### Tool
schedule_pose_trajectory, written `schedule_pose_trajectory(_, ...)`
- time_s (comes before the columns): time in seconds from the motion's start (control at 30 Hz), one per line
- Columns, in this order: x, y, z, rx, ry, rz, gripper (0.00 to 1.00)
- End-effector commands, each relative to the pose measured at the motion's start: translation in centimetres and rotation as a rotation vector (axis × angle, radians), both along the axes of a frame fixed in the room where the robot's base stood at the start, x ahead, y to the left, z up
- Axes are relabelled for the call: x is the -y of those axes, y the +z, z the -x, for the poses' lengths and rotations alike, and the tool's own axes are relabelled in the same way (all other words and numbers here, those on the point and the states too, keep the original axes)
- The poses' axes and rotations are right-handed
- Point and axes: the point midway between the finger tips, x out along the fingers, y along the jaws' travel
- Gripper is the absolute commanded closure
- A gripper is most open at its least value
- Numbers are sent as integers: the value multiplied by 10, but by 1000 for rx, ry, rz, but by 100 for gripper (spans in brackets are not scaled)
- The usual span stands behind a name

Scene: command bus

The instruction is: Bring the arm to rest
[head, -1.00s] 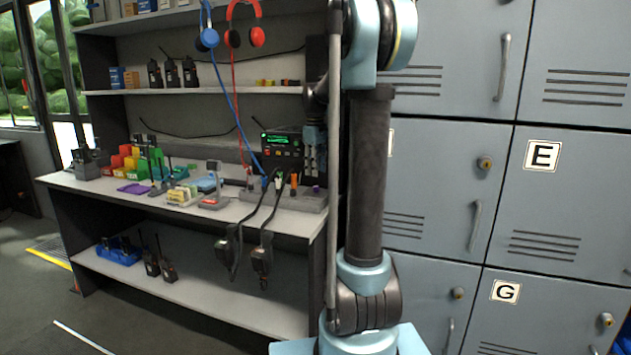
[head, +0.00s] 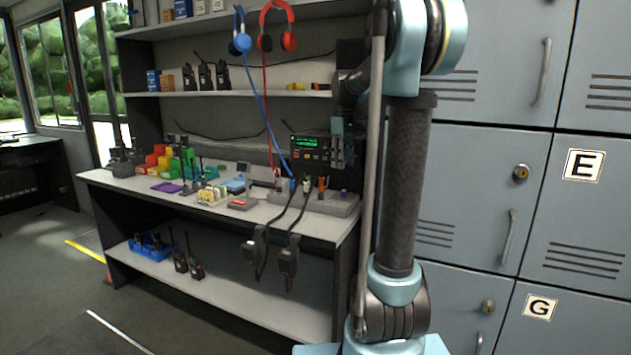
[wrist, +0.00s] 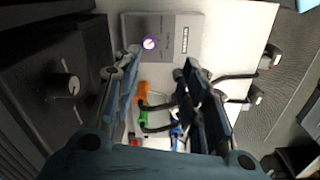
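My arm stands upright in the head view, with its dark upper link (head: 408,185) in front of the lockers. My gripper (head: 342,150) hangs from it, pointing down beside the radio unit (head: 309,147) at the right end of the bench. In the wrist view, the two fingers of my gripper (wrist: 157,88) are spread apart with nothing held between them. Below them is a grey panel (wrist: 180,35) with a purple-ringed knob. Orange and green plugs (wrist: 143,92) with black cables show between and beyond the fingers. The gap from fingertips to panel is hard to judge.
The bench (head: 225,215) holds handheld radios and coloured bins. Two handsets (head: 288,258) hang off the front edge. Lockers (head: 500,190) stand close on the right. The floor at left is open.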

Motion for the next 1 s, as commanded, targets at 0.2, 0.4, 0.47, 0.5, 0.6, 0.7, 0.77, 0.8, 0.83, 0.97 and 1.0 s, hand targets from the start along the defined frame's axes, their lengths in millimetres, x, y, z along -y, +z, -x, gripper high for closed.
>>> schedule_pose_trajectory(0.2, -20, -16, 64, 18, -128, -40, 61)
schedule_pose_trajectory(0.4, -20, -36, 122, 38, -250, -56, 61)
schedule_pose_trajectory(0.47, -18, -44, 139, 46, -285, -58, 61)
schedule_pose_trajectory(0.5, -16, -50, 150, 52, -309, -59, 61)
schedule_pose_trajectory(0.6, -12, -65, 177, 63, -365, -61, 61)
schedule_pose_trajectory(0.7, -8, -81, 203, 76, -422, -64, 61)
schedule_pose_trajectory(0.77, -6, -92, 218, 84, -456, -65, 61)
schedule_pose_trajectory(0.8, -5, -100, 228, 89, -479, -66, 61)
schedule_pose_trajectory(0.83, -4, -105, 235, 92, -495, -67, 61)
schedule_pose_trajectory(0.97, 1, -133, 267, 109, -569, -72, 61)
schedule_pose_trajectory(1.0, 2, -142, 276, 115, -592, -73, 61)
